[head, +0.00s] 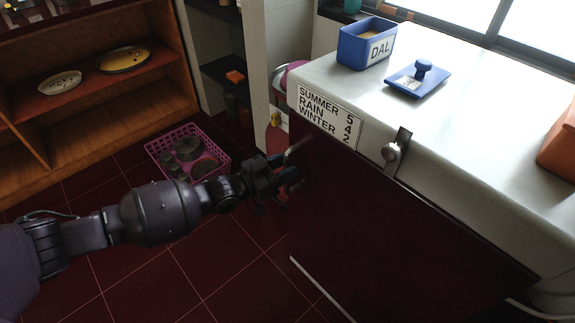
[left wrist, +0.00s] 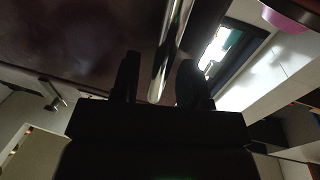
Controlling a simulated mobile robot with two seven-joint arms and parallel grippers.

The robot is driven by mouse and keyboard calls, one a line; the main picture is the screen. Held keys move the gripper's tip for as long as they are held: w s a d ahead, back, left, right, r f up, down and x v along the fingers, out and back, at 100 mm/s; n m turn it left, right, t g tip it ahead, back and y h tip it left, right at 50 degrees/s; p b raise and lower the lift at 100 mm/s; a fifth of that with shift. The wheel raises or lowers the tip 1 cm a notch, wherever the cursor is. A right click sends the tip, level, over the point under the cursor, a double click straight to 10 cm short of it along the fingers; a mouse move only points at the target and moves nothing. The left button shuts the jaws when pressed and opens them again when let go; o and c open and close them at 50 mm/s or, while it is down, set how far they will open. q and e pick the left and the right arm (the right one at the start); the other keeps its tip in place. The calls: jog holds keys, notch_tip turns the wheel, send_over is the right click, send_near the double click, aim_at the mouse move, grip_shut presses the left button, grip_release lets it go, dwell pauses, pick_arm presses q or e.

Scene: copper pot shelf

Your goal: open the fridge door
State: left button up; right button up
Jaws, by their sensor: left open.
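The fridge door (head: 385,220) is a dark maroon panel under a white top (head: 430,110), and it appears closed. A shiny metal bar handle (head: 293,149) is at the door's left edge. My left gripper (head: 284,180) is at this edge, by the lower part of the handle. In the left wrist view the handle (left wrist: 174,45) runs between the two dark fingers of my open left gripper (left wrist: 160,80). The dark door surface (left wrist: 75,35) fills the upper left there. Whether a finger touches the handle cannot be told. My right gripper is out of view.
A blue DAL box (head: 366,43) and a blue lid (head: 417,77) sit on the white top. A label (head: 328,116) and a latch (head: 394,150) are on its front. A pink basket (head: 187,152) stands on the tiled floor. Floor in front is clear.

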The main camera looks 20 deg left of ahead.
pick_arm(q)
jog(key=shift+w+d, duration=0.3)
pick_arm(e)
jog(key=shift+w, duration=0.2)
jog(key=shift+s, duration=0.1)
pick_arm(q)
grip_shut()
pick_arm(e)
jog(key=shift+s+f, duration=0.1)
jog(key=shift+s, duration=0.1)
